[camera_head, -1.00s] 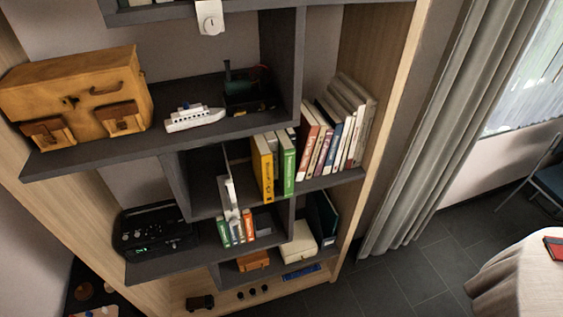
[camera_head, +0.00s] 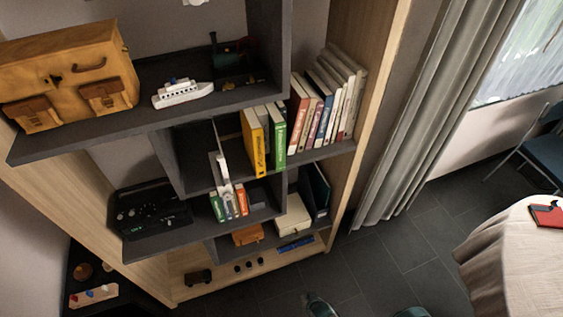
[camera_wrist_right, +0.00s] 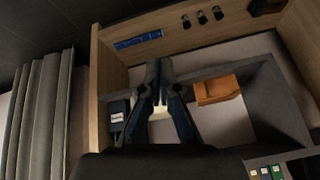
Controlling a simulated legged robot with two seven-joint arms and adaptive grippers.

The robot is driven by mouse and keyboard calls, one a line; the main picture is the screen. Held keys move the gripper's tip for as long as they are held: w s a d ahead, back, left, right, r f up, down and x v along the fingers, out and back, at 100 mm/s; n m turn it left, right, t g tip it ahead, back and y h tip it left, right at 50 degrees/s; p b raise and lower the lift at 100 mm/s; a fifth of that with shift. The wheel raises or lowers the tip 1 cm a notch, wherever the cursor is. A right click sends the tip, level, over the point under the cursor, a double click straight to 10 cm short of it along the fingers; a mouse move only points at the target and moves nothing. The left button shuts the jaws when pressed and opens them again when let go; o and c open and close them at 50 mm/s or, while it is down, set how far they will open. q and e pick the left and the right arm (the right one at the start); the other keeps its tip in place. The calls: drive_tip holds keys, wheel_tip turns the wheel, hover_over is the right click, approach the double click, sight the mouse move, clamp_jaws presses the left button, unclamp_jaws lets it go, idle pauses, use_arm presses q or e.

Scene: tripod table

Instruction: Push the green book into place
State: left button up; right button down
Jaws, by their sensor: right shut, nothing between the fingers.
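The green book (camera_head: 279,143) stands upright on the middle shelf in the head view. It is beside a pale book and a yellow book (camera_head: 254,143), and its front stands near the shelf's front edge. To its right is a row of red, blue and pale books (camera_head: 325,100). My right gripper (camera_wrist_right: 159,85) is shut and empty in the wrist view, pointing toward the lower compartments of the shelf unit. I cannot make out the green book in that view. My left gripper is not in view.
A white ship model (camera_head: 183,93) and a tan bag (camera_head: 70,70) sit on the shelf above. An orange box (camera_wrist_right: 217,90) and a blue item (camera_wrist_right: 138,40) lie in lower compartments. A grey curtain (camera_head: 410,110) hangs right of the unit. Open floor lies in front.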

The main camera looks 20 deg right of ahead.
drive_tip(key=w+r+m+t, duration=0.3)
drive_tip(key=w+r, duration=0.5)
drive_tip(key=r, duration=0.3)
drive_tip(key=m+t, duration=0.9)
drive_tip(key=m, duration=0.3)
approach(281, 166)
drive_tip(key=s, duration=0.7)
drive_tip(key=w+b, duration=0.2)
drive_tip(key=w, duration=1.1)
drive_tip(key=shift+f+b, duration=0.1)
drive_tip(key=shift+b, duration=0.3)
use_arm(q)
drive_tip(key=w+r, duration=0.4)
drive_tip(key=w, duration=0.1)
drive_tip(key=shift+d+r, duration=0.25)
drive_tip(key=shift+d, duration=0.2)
use_arm(e)
drive_tip(key=shift+w, duration=0.65)
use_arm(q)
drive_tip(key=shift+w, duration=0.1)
